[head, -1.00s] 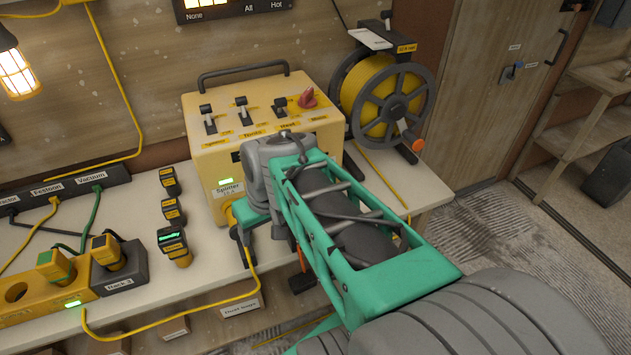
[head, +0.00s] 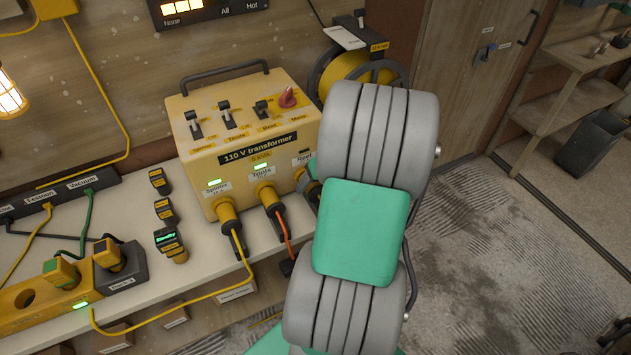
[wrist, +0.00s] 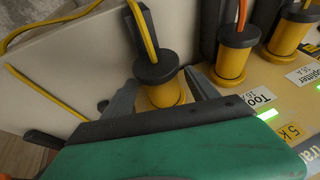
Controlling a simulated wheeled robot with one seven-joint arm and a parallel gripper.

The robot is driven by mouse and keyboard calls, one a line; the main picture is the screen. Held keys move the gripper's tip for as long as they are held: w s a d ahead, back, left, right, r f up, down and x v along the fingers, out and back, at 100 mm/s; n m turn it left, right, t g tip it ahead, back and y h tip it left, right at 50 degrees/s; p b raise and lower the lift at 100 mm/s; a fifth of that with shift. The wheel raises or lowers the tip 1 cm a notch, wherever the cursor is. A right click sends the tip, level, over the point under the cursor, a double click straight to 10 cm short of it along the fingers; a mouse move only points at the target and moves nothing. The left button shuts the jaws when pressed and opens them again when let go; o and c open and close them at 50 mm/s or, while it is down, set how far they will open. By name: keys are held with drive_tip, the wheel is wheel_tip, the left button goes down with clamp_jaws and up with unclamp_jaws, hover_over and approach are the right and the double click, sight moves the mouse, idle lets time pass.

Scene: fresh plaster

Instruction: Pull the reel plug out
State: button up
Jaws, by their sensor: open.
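The yellow 110 V transformer (head: 245,140) stands on the bench. Its front has sockets labelled Splitter, Tools and Reel. The reel plug (wrist: 157,73), yellow with a dark collar and an orange-yellow cable, sits in its socket in the wrist view. My gripper (wrist: 161,98) is open, with one grey finger on each side of this plug; contact cannot be told. In the head view my arm hides most of the reel plug and the gripper. The tools plug (head: 268,201) and splitter plug (head: 229,215) are seated, with green lamps lit above them.
The yellow cable reel (head: 345,72) stands behind my arm, right of the transformer. Switch levers and a red knob (head: 287,97) are on the transformer's top. The tools plug (wrist: 235,52) is close beside the right finger. A yellow socket strip (head: 50,297) lies at left.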

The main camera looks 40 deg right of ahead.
drive_tip(key=shift+w+f, duration=0.1)
drive_tip(key=shift+f, duration=0.1)
drive_tip(key=shift+c, duration=0.6)
clamp_jaws()
